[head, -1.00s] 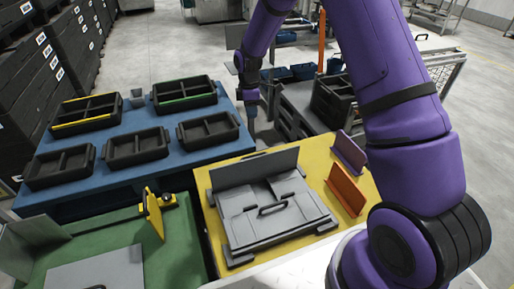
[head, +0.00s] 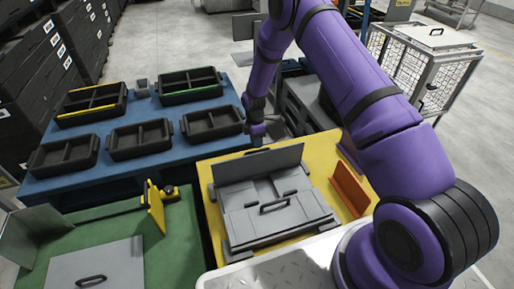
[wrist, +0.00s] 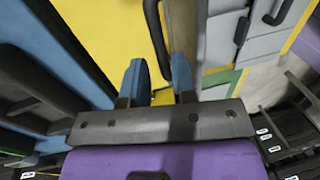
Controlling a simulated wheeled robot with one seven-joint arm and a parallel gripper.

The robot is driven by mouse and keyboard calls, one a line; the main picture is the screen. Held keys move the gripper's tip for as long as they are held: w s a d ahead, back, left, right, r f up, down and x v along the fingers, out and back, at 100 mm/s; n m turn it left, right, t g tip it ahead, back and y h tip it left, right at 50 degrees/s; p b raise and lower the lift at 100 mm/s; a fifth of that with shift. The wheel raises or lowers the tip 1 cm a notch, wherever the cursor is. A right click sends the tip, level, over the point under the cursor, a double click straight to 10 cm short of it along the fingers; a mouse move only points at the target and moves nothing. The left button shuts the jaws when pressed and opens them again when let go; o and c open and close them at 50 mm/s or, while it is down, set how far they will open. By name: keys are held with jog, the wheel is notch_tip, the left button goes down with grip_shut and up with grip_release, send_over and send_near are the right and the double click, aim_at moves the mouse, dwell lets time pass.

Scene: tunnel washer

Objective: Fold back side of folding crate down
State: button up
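The grey folding crate (head: 283,228) lies on the yellow tabletop (head: 211,235) in the head view. Its back side (head: 258,166) stands up, leaning slightly, while the other panels lie flat, with a dark handle on top. My gripper (head: 257,138) is behind the back side, near its upper edge and apparently apart from it. Grey crate panels (wrist: 222,42) show at upper right there. The exact distance to the back side is hard to tell.
A blue table (head: 95,180) with several black trays is at the left. A green table (head: 180,245) with a yellow bracket (head: 153,207) is at front left. An orange panel (head: 350,189) stands right of the crate. A mesh cage (head: 425,75) is at back right.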

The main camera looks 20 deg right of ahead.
aim_at(258, 159)
jog(key=shift+s+f, duration=0.15)
jog(key=shift+f, duration=0.65)
jog(key=shift+s+f, duration=0.15)
jog(key=shift+f, duration=0.65)
grip_shut()
jog(key=shift+r, duration=0.1)
